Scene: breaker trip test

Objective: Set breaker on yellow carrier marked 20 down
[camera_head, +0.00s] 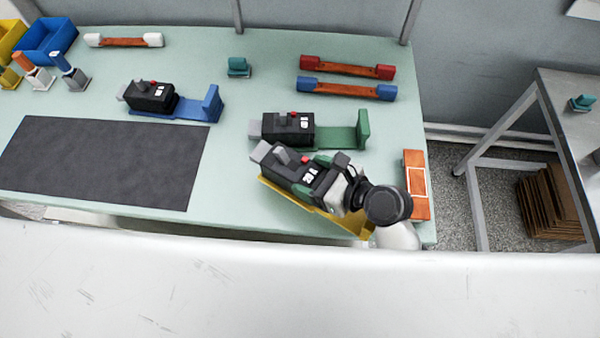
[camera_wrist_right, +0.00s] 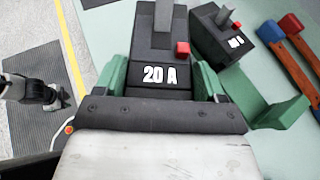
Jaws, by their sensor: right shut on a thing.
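A black breaker (camera_head: 292,172) with a grey end and red button sits on a yellow carrier (camera_head: 285,196). In the right wrist view the breaker (camera_wrist_right: 160,45) reads 20 A. My right gripper (camera_head: 322,170) is shut on this breaker, its green fingers (camera_wrist_right: 160,80) on both sides. The yellow carrier lies at an angle near the table's front edge and is partly hidden by breaker and gripper. Whether it touches the table is unclear. My left gripper is outside the head view; what seems to be it (camera_wrist_right: 50,95) shows small at the wrist view's left.
A green carrier (camera_head: 340,138) with a breaker (camera_head: 287,128) lies just behind. A blue carrier (camera_head: 200,108) with a breaker (camera_head: 150,95) lies left. A dark mat (camera_head: 100,165) at front left is bare. Red-ended (camera_head: 348,66) and blue-ended bars (camera_head: 345,88) lie behind; an orange piece (camera_head: 416,185) lies right.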

